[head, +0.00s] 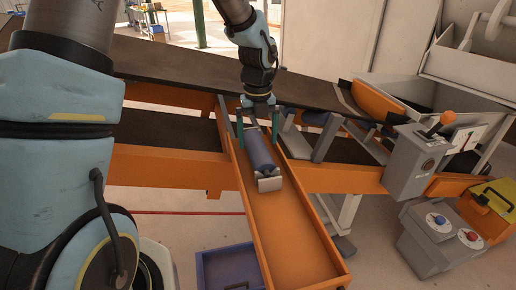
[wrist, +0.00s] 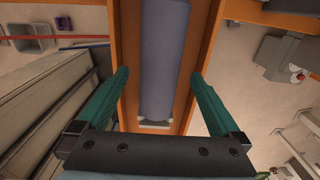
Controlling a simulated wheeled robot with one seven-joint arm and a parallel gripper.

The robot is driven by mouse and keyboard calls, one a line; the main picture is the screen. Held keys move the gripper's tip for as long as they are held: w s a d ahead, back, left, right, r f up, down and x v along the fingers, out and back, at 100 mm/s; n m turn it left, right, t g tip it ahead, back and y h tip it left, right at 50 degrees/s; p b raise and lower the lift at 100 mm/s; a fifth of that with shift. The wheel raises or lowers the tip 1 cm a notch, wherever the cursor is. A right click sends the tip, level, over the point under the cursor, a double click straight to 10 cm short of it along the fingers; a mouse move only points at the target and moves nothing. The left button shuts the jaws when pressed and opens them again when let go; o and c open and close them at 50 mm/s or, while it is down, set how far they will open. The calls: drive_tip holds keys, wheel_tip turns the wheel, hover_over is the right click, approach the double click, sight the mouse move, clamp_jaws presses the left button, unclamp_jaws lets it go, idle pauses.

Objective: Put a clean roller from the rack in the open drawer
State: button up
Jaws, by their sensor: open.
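A blue-grey roller (head: 258,150) with a pale metal end bracket lies lengthwise in the far part of the long orange open drawer (head: 292,232). In the wrist view the roller (wrist: 164,60) runs along the drawer between its orange walls (wrist: 207,60). My gripper (head: 257,132) is over the roller's far end with its green fingers apart. In the wrist view my open gripper (wrist: 160,78) has one finger on each side of the roller, with visible gaps, not touching it. The rack (head: 315,137) appears to be just right of the drawer, with a dark roller (head: 315,117) in it.
A dark conveyor belt (head: 200,70) on an orange frame (head: 165,163) runs behind the drawer. A grey control box (head: 412,162) with an orange-topped lever stands right. A blue bin (head: 228,268) sits on the floor left of the drawer. The drawer's near part is empty.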

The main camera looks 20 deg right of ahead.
sight(258, 144)
wheel_tip(258, 144, up, 9)
drive_tip(key=s+a+f+m, duration=0.2)
drive_tip(key=a+m, duration=1.3)
drive_tip(key=m, duration=0.2)
drive_tip(key=s+a+f+m+t, duration=0.1)
drive_tip(key=s+a+f+m, duration=0.1)
drive_tip(key=a+m, duration=1.3)
drive_tip(key=m, duration=0.3)
drive_tip(key=shift+f+t+b, duration=0.3)
drive_tip(key=shift+f+b, duration=0.05)
drive_tip(key=shift+b, duration=0.05)
drive_tip(key=shift+a+m, duration=0.1)
drive_tip(key=shift+m, duration=0.2)
